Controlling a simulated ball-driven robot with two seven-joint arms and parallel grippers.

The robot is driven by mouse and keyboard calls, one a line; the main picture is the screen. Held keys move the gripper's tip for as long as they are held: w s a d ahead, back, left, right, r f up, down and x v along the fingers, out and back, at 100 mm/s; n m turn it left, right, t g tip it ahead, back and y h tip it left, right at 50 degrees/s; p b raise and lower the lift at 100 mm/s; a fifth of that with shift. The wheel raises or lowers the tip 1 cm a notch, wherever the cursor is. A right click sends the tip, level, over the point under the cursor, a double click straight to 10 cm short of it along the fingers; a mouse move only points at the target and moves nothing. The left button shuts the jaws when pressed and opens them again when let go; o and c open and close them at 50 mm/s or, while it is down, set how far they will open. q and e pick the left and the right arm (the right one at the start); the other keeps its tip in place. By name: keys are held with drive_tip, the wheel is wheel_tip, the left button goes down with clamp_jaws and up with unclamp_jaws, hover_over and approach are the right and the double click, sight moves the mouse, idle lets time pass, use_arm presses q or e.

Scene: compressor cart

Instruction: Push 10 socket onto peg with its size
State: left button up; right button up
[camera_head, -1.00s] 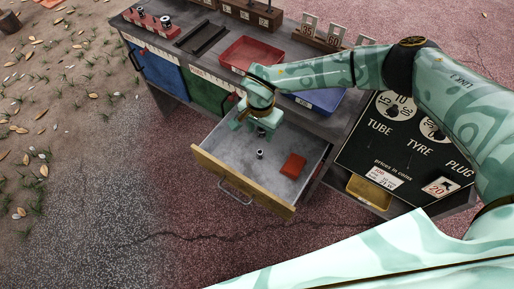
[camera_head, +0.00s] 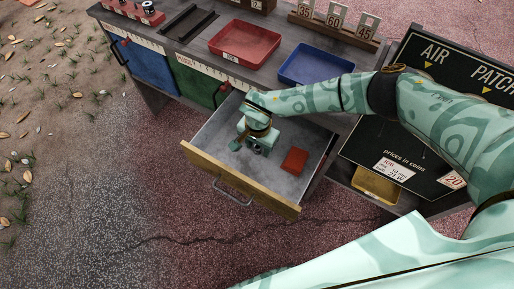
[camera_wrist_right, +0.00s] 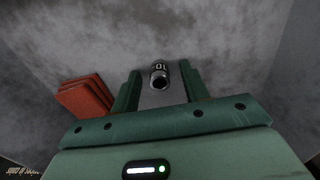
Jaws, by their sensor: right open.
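A small metal socket (camera_wrist_right: 159,73) with a dark opening lies in the open drawer (camera_head: 232,174). Its marking shows upside down in the right wrist view and looks like 10. My right gripper (camera_wrist_right: 160,88) is open, with the socket ahead between its two green fingers and not clasped. In the head view the right gripper (camera_head: 254,150) is low inside the drawer and hides the socket. A red peg holder (camera_head: 128,10) with dark and metal pieces is at the top left, cut by the frame edge. My left gripper is not in view.
A red block (camera_head: 295,160), layered in the wrist view, lies in the drawer beside the gripper. The drawer walls surround the hand. On the cart top are a red tray (camera_head: 243,58), a blue tray (camera_head: 316,82) and a dark slotted rack (camera_head: 192,22). A price board stands right.

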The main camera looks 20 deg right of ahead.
clamp_jaws()
drive_tip(key=shift+r, duration=0.2)
